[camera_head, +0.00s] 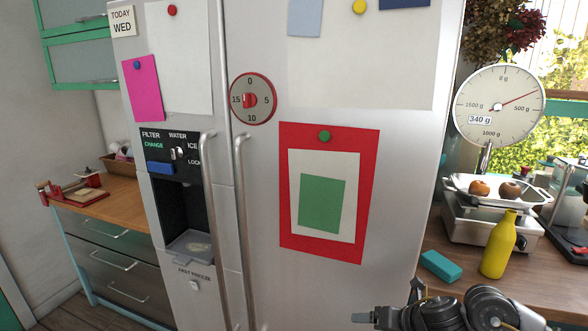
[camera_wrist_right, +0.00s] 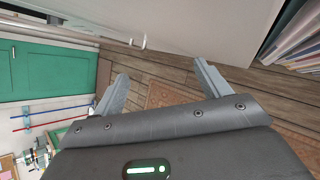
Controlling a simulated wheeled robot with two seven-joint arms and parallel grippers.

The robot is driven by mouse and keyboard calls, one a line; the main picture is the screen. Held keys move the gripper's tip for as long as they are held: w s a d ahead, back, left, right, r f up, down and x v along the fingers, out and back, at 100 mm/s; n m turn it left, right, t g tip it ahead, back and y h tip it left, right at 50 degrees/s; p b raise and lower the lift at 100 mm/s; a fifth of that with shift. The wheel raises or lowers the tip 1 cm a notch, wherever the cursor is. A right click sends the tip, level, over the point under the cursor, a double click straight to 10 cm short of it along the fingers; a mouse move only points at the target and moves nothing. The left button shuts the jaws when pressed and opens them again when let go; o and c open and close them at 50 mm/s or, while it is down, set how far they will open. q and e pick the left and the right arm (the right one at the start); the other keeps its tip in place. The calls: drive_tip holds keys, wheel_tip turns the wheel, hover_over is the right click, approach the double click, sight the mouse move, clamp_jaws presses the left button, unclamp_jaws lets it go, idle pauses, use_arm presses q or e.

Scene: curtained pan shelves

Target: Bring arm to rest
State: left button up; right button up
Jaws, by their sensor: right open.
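My right gripper (camera_wrist_right: 162,70) shows in the right wrist view with its two grey fingers spread apart and nothing between them. Beyond the fingers are the wooden floor and part of a patterned rug. In the head view my right arm comes in at the bottom right, and the right gripper (camera_head: 362,318) shows small at its left end, in front of the lower fridge door. It appears clear of the fridge. My left gripper and arm are not in view.
A large fridge (camera_head: 400,150) with two handles and pinned papers fills the middle. At right, a counter holds a scale (camera_head: 500,105), a yellow bottle (camera_head: 499,245) and a teal block (camera_head: 441,266). A wooden-topped drawer unit (camera_head: 120,208) stands at left.

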drive_tip(key=s+a+f+m+t, duration=0.1)
drive_tip(key=s+a+f+m, duration=0.15)
drive_tip(key=s+m, duration=0.35)
drive_tip(key=s+a+f+m+t, duration=0.15)
drive_tip(key=s+a+m, duration=0.25)
drive_tip(key=m, duration=0.4)
drive_tip(key=s+d+f+m+g+h, duration=0.2)
drive_tip(key=s+d+f+m, duration=0.15)
drive_tip(key=s+m, duration=0.4)
drive_tip(key=s+d+f+m+g+h, duration=0.2)
drive_tip(key=s+d+f+m, duration=0.15)
drive_tip(key=s+m, duration=0.35)
drive_tip(key=s+d+f+m+g+h, duration=0.25)
drive_tip(key=s+d+m, duration=0.3)
drive_tip(key=s, duration=0.35)
wheel_tip(320, 180, down, 28)
drive_tip(key=s+g, duration=0.1)
drive_tip(key=s, duration=0.1)
drive_tip(key=s+d+f+g, duration=0.1)
drive_tip(key=s+f, duration=1.3)
drive_tip(key=s, duration=0.1)
drive_tip(key=shift+s+d+n+y, duration=0.2)
drive_tip(key=shift+s+n+y, duration=0.05)
drive_tip(key=shift+n+y, duration=0.1)
